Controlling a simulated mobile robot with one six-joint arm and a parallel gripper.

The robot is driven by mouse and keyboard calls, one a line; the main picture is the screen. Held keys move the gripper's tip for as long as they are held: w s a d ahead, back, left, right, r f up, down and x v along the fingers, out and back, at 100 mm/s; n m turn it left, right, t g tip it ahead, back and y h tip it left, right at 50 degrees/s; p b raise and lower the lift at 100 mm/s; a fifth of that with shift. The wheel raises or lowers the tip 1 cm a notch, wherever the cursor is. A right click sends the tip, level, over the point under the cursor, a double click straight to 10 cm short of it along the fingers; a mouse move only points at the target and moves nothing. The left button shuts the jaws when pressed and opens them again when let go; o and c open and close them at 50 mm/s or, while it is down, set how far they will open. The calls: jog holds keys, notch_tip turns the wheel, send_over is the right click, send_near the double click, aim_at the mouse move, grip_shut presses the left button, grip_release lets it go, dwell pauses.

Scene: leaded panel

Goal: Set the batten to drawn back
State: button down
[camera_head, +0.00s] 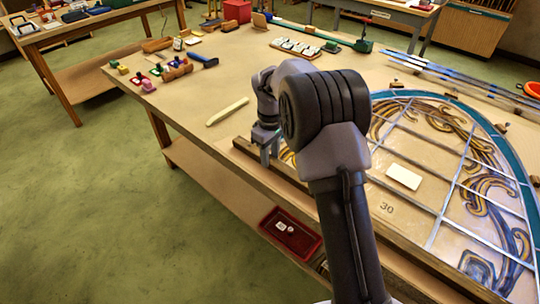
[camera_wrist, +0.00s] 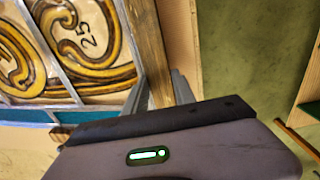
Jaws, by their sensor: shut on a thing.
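The batten (camera_head: 291,177) is a long brown wooden strip lying flat along the front edge of the bench. My arm hides part of it in the head view. My gripper (camera_head: 267,156) is low over its left end and shut on it. In the wrist view the batten (camera_wrist: 149,48) runs up between the two grey fingers of my gripper (camera_wrist: 158,92). The leaded panel (camera_head: 403,149) lies beside the batten, with yellow scrolls and a teal border. In the wrist view the panel's straight edge (camera_wrist: 128,41) runs close along the batten; I cannot tell whether they touch.
A pale strip (camera_head: 228,112) lies on the bench left of my gripper. A white card (camera_head: 404,176) lies on the panel. Small coloured tools (camera_head: 160,71) and a blue-headed brush (camera_head: 203,61) are at the back left. A red tray (camera_head: 290,234) sits on the lower shelf.

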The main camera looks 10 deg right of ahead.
dwell(0.3)
jog(key=shift+n, duration=0.3)
jog(key=s+a, duration=0.2)
jog(key=a, duration=0.1)
jog(key=shift+s+a, duration=0.3)
jog(key=shift+s, duration=0.05)
jog(key=c, duration=1)
grip_release()
jog(key=shift+r, duration=0.1)
notch_tip(320, 180, up, 17)
jog(key=p, duration=0.7)
jog(key=shift+r, duration=0.1)
